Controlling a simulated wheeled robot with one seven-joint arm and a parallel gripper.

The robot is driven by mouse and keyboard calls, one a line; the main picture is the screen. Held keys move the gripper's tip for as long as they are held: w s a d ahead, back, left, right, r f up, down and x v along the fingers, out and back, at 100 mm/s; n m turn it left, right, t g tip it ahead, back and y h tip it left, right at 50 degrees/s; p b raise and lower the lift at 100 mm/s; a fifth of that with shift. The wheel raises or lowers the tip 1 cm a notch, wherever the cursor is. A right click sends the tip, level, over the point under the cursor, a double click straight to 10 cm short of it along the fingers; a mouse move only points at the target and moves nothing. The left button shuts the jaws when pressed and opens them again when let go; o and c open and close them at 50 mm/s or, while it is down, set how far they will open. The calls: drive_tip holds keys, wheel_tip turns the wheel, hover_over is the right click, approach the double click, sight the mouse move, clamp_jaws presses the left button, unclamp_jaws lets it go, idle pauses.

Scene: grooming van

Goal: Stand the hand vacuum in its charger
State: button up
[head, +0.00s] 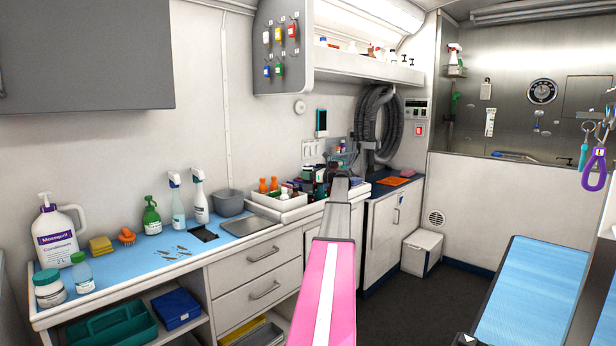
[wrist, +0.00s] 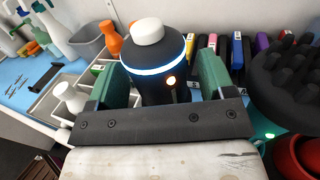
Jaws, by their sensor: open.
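In the wrist view a dark upright cylinder with a white knob on top, a glowing blue ring and a small orange light stands between my fingers; it looks like the hand vacuum (wrist: 153,75), though I cannot be sure. My gripper (wrist: 160,82) is open, with one green finger pad on each side of it. I cannot tell whether either pad touches it. Its lower part is hidden by my gripper. I cannot make out the charger; a small green light (wrist: 270,134) glows at the lower right. In the head view my arm covers much of this spot.
A black knobbly object (wrist: 290,75) stands close to the right of my gripper, with a red round thing (wrist: 297,155) below it. A grey tub (head: 229,203) and spray bottles (head: 199,200) stand farther left.

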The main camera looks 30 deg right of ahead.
drive_tip(key=v, duration=1.1)
drive_tip(key=shift+s+d, duration=0.2)
drive_tip(key=shift+s, duration=0.1)
idle(0.5)
